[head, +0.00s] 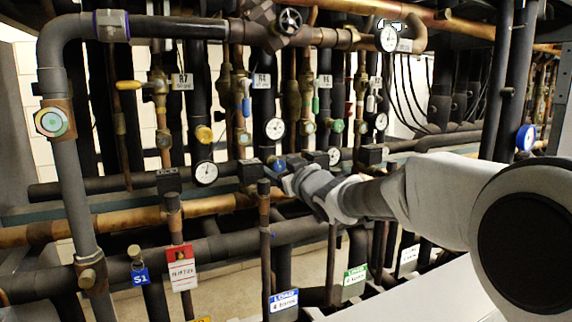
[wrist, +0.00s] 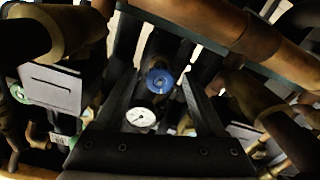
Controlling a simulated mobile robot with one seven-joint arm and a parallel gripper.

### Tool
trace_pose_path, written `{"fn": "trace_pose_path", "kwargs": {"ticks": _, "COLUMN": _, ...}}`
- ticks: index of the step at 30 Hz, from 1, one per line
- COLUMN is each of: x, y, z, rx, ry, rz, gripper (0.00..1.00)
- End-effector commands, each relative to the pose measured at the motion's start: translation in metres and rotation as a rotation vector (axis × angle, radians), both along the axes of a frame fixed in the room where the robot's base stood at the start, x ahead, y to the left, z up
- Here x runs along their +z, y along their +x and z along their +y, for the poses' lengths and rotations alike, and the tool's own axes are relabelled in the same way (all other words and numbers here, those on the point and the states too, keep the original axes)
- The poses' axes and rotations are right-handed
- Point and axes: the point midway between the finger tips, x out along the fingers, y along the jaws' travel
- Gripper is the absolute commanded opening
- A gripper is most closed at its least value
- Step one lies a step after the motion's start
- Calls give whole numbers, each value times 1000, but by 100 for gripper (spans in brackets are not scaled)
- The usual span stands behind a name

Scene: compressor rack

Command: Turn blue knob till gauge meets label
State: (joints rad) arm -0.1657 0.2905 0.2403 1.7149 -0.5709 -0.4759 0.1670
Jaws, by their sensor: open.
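The blue knob (head: 278,165) is small in the head view, just at the tip of my gripper (head: 286,172). In the wrist view the blue knob (wrist: 160,82) shows between the two dark fingers of my gripper (wrist: 162,80), which are apart. I cannot tell whether they touch it. A white round gauge (wrist: 140,116) shows close to the knob in the wrist view; its needle is too small to read. In the head view a gauge (head: 275,128) sits above the knob, below a white R4 label (head: 262,80). The label's small print is unreadable.
Dark vertical pipes and copper lines crowd around my gripper. Other gauges (head: 206,172) and a yellow knob (head: 204,134) are to the left, a green knob (head: 337,126) to the right. A red tag (head: 181,267) hangs lower left. A horizontal copper pipe (head: 130,223) runs below.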

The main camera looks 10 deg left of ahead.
Motion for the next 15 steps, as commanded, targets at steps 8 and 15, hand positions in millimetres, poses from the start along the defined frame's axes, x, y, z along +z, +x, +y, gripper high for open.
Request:
{"fn": "trace_pose_path", "kwargs": {"ticks": 8, "x": 0, "y": 5, "z": 4, "rx": -1, "ry": -1, "rz": 0, "gripper": 72}}
{"fn": "trace_pose_path", "kwargs": {"ticks": 15, "x": 0, "y": 5, "z": 3, "rx": -1, "ry": -1, "rz": -1, "gripper": 52}}
